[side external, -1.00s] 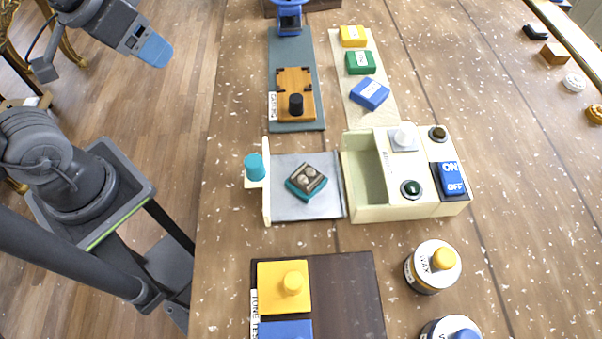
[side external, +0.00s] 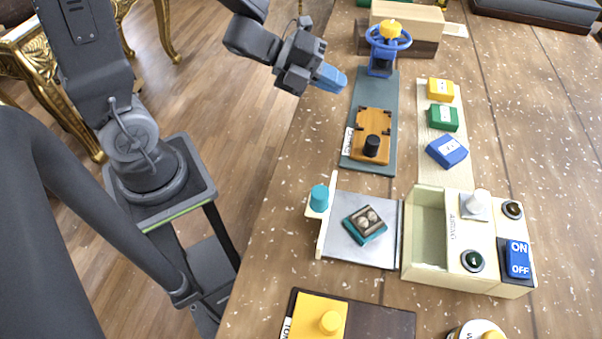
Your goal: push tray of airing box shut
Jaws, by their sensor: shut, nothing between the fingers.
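The airing box (side external: 428,275) is a cream box with an open compartment on its left and a control top with knobs and a blue ON/OFF switch (side external: 517,259) on its right. Its grey tray (side external: 375,205) is slid out to the left, with a cream front panel (side external: 327,222) and a teal knob (side external: 319,198) on that panel. A small dark and teal block with round pieces on top (side external: 366,224) sits on the tray. My gripper (side external: 331,78) has blue fingers, shut and empty. It is in the air up and beyond the tray, apart from it.
A slate board (side external: 358,160) with an orange plate and black knob lies beyond the tray, near my gripper. A blue valve wheel (side external: 388,40) stands at its far end. Yellow, green and blue blocks (side external: 446,151) lie on a cream strip. A yellow-knobbed panel (side external: 318,317) is at the front.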

